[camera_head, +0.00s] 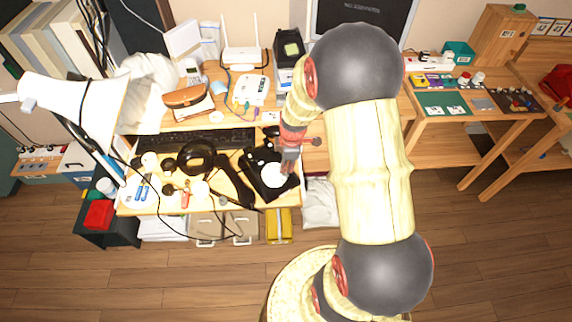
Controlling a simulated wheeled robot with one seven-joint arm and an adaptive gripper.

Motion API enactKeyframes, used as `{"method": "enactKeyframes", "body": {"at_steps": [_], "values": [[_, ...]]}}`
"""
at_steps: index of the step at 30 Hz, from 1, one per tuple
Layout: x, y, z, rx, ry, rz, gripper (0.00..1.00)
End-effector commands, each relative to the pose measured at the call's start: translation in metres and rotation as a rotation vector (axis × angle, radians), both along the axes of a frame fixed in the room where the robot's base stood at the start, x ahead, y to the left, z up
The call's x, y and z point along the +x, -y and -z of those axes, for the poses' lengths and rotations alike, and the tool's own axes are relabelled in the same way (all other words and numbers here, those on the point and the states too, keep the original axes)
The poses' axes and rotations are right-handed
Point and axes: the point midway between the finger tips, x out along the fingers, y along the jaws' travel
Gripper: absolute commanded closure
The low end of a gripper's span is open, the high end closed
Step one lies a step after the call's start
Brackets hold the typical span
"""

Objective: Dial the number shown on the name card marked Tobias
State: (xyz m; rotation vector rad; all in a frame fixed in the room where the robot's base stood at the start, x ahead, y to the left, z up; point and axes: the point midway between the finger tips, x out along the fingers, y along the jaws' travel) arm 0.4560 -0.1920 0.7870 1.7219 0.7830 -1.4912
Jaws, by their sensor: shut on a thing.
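A black dial phone (257,163) with a round white dial (273,177) stands at the right end of the cluttered desk. A long black piece, which looks like its handset (236,181), lies to its left. My gripper (289,163) points down at the upper right of the dial. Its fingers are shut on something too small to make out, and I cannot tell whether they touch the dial. The dial's digits cannot be read. No card with the name Tobias can be made out.
A black keyboard (195,139), a black ring-shaped thing (197,157) and small tools crowd the desk (150,204). A white lamp (80,105) overhangs it at left. A monitor (362,14) stands behind my arm. A side table (428,130) at right holds green cards. Floor in front is clear.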

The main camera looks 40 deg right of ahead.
Motion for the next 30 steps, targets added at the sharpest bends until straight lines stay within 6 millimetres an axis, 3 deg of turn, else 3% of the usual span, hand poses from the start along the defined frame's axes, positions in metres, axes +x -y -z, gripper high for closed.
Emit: {"method": "enactKeyframes", "body": {"at_steps": [18,30], "values": [[-0.025,-0.001,-0.061,-0.001,0.002,0.001,1.00],[-0.027,-0.001,-0.061,-0.001,0.001,0.000,1.00]]}}
